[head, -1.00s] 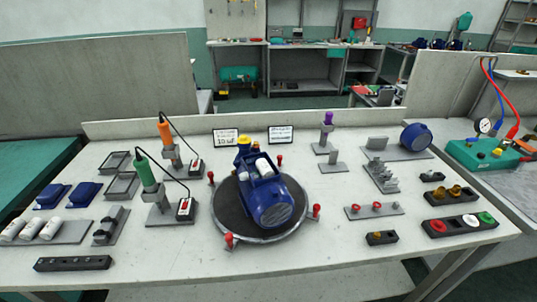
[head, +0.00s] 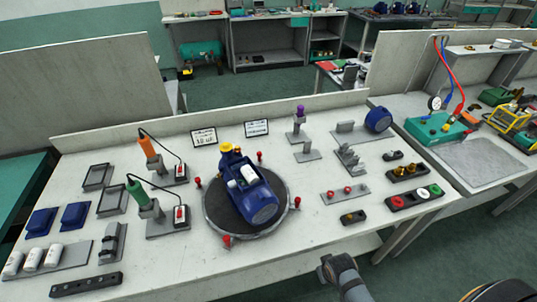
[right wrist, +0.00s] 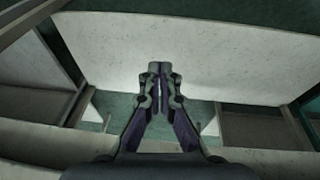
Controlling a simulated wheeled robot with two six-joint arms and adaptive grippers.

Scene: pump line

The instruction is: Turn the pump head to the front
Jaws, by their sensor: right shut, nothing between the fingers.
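The blue pump (head: 249,190) lies on a dark round turntable (head: 225,218) in the middle of the table. Its round ribbed end points toward the lower right in the head view, and its yellow cap (head: 227,147) is at the back. Red-knobbed posts (head: 227,241) stand around the turntable's rim. My right gripper (head: 328,268) is at the table's front edge, to the right of and apart from the turntable. In the right wrist view (right wrist: 154,72) its fingers are together and empty. My left gripper is out of view.
Green (head: 138,192) and orange (head: 147,144) handled tools stand left of the turntable. Small fixtures (head: 345,194) and a row of coloured caps (head: 414,197) are on the right. The table front between turntable and edge is clear.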

